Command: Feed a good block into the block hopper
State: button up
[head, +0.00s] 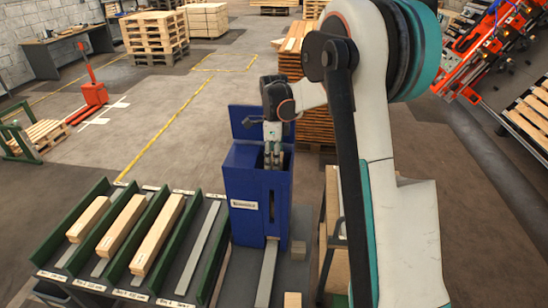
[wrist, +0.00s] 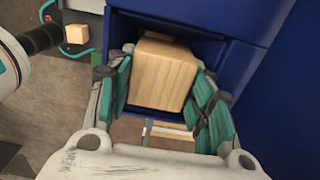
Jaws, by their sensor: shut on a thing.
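The blue block hopper (head: 243,188) stands upright at the centre, with its lid (head: 241,121) raised at the back. My gripper (head: 273,163) points down into its open top. In the wrist view my gripper (wrist: 165,95) is shut on a pale wooden block (wrist: 165,70), with a teal-padded finger on each side. Blue hopper walls (wrist: 225,55) surround the block on the far side and right. I cannot tell whether the block touches the inside of the hopper. The block is hardly visible in the head view.
A green-sided rack (head: 95,205) at the left holds long timbers (head: 158,233) in lanes. A small wooden block (head: 292,299) lies at the bottom edge. A wood stack (head: 312,130) stands behind the hopper.

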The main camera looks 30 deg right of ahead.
jog(key=shift+f+b, duration=0.6)
jog(key=shift+f, duration=0.15)
dwell(0.8)
jog(key=o, duration=1.1)
jog(key=shift+o, duration=0.2)
jog(key=shift+r, duration=0.1)
notch_tip(320, 180, up, 12)
dwell(0.6)
